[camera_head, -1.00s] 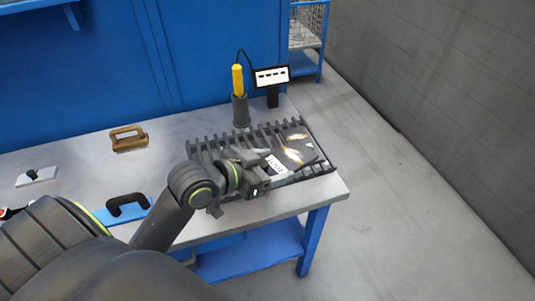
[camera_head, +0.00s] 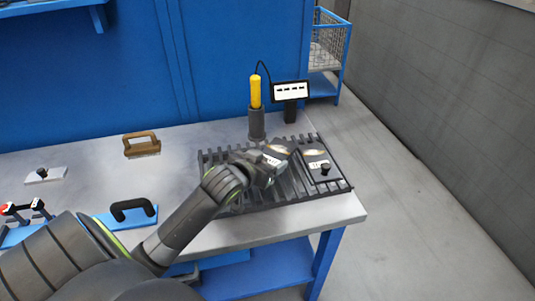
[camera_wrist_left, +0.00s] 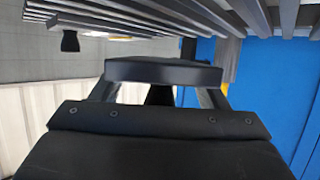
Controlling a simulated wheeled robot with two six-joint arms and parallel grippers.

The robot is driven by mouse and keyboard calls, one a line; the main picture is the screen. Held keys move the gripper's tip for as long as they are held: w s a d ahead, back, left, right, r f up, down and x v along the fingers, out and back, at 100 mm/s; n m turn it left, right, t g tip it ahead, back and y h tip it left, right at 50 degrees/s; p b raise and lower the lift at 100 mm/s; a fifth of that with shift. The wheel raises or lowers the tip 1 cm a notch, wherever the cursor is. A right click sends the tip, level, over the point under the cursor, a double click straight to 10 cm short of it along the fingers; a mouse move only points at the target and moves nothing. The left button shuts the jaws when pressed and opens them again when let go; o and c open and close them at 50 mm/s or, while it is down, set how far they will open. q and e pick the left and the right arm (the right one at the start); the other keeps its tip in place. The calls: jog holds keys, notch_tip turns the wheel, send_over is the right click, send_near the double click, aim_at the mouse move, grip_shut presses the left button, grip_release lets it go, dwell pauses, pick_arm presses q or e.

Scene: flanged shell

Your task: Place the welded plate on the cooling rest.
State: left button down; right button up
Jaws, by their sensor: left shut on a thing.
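The cooling rest is a dark slatted rack (camera_head: 243,205) on the right end of the bench. My left gripper (camera_head: 266,171) is over its middle, shut on the welded plate (camera_head: 280,148), a dark plate with a pale weld mark. My gripper hides much of it. In the left wrist view the held plate (camera_wrist_left: 163,71) looks like a dark bar just past the fingers (camera_wrist_left: 160,96). I cannot tell whether it touches the slats. A similar dark plate (camera_head: 322,169) with a black knob and white label lies on the rack's right end. My right gripper is not in view.
A yellow-handled tool (camera_head: 255,92) in a dark holder and a display box (camera_head: 290,92) stand behind the rack.

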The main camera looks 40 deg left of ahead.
pick_arm(q)
jog(key=shift+w+d+f, duration=0.1)
jog(key=shift+f, duration=1.85)
jog(key=shift+f, duration=0.1)
jog(key=shift+c, duration=1.1)
grip_release()
jog(key=shift+f, duration=0.15)
jog(key=shift+s, duration=0.35)
jog(key=v, duration=1.1)
jog(key=shift+s+r, duration=0.2)
jog(key=shift+s, duration=0.1)
